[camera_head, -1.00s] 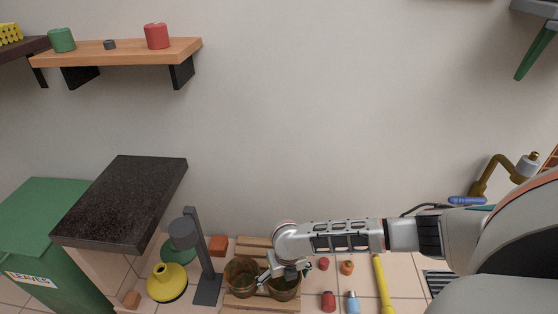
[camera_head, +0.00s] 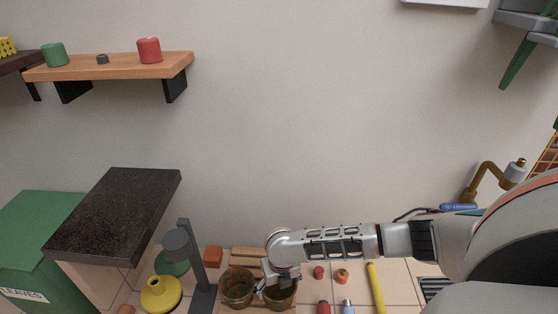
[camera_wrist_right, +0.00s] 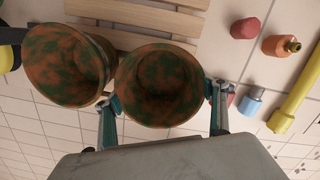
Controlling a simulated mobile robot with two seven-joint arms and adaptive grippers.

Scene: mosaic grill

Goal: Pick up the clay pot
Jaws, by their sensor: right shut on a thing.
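Two brown clay pots with green patches stand side by side on a wooden slatted rack. The right pot (camera_head: 281,298) is between the fingers of my right gripper (camera_head: 279,283). In the right wrist view the same pot (camera_wrist_right: 160,85) has one finger of the gripper (camera_wrist_right: 165,92) on each side, and the gripper is shut on it. The pot looks empty. The left pot (camera_head: 237,288) stands close beside it and shows in the wrist view too (camera_wrist_right: 68,65); the left finger lies near the gap between them. My left gripper is not in view.
The slatted rack (camera_wrist_right: 140,15) lies around the pots. A grey stand (camera_head: 197,262) and a yellow vessel (camera_head: 160,295) stand to the left. A red item (camera_head: 318,272), an orange bottle (camera_head: 342,276), a blue bottle (camera_wrist_right: 251,101) and a yellow tube (camera_head: 375,288) lie to the right.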

